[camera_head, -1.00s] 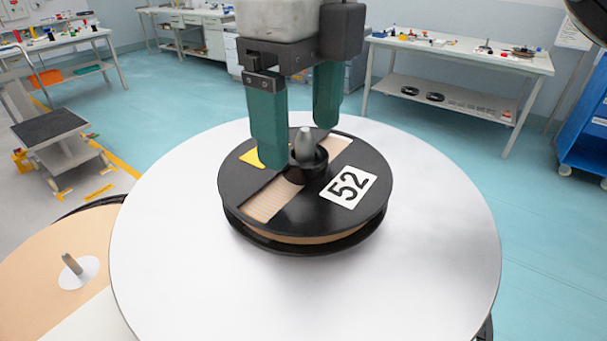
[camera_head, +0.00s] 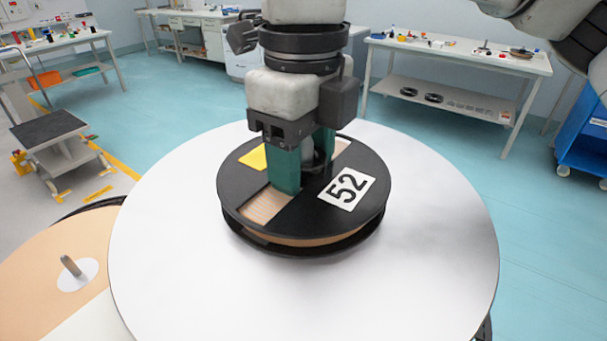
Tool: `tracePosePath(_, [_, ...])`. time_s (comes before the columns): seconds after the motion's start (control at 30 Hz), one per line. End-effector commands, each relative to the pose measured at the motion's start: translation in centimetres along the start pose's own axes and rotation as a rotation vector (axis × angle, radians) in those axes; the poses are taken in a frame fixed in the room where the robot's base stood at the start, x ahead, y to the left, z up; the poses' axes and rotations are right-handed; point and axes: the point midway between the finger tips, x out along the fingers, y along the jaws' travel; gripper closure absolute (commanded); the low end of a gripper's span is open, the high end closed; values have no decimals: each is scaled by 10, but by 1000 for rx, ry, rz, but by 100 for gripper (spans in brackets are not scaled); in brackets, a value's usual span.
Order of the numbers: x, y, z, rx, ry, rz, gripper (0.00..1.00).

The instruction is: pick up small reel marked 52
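The small reel marked 52 (camera_head: 315,218) lies flat on a round silver plate (camera_head: 220,290). It is black with a white "52" label, a yellow patch and tan material at its rim and windows. A metal pin stands up through its hub. My gripper (camera_head: 305,178) points down at the middle of the reel, its green fingers on either side of the hub. The fingers look close in around the hub, and their tips are at the reel's top. The fingers cover most of the hub, so contact with it is hidden.
A tan disc with a short pin (camera_head: 72,266) sits at the lower left, beside the silver plate. A grey cart (camera_head: 52,150) stands at the left. Workbenches line the back, and a blue rack (camera_head: 588,130) is at the right. The plate around the reel is clear.

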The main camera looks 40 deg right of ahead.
Motion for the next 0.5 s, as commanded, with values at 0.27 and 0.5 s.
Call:
tracePosePath(0.27, [0, 0, 0, 0, 0, 0, 74])
tracePosePath(0.5, [0, 0, 0, 0, 0, 0, 96])
